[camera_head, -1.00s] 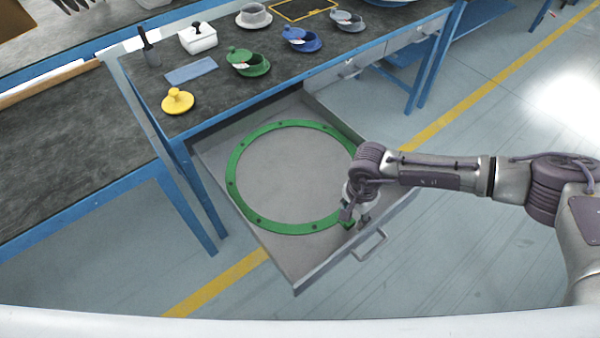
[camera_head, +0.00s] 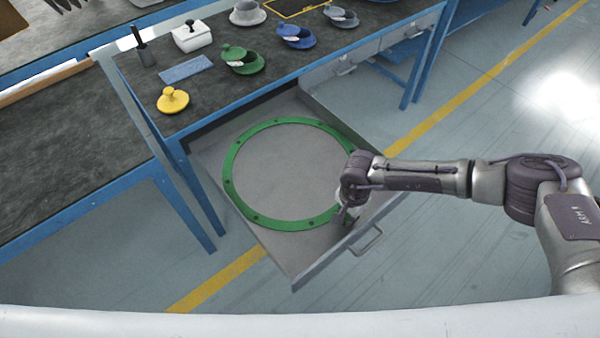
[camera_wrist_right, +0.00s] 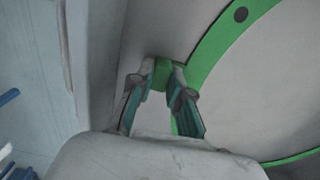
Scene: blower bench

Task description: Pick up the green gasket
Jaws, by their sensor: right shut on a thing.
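The green gasket (camera_head: 238,203) is a large flat ring with several dark holes. It lies in the open grey drawer (camera_head: 294,260) under the bench. My right gripper (camera_head: 345,215) is at the ring's near right edge, beside the drawer front. In the right wrist view my right gripper (camera_wrist_right: 163,78) is shut on a green tab of the gasket (camera_wrist_right: 206,62). In the head view my wrist hides the ring's near right part. I cannot tell whether the ring is lifted off the drawer floor. My left gripper is out of view.
The drawer handle (camera_head: 367,241) sticks out at the front. The floor on the right is clear.

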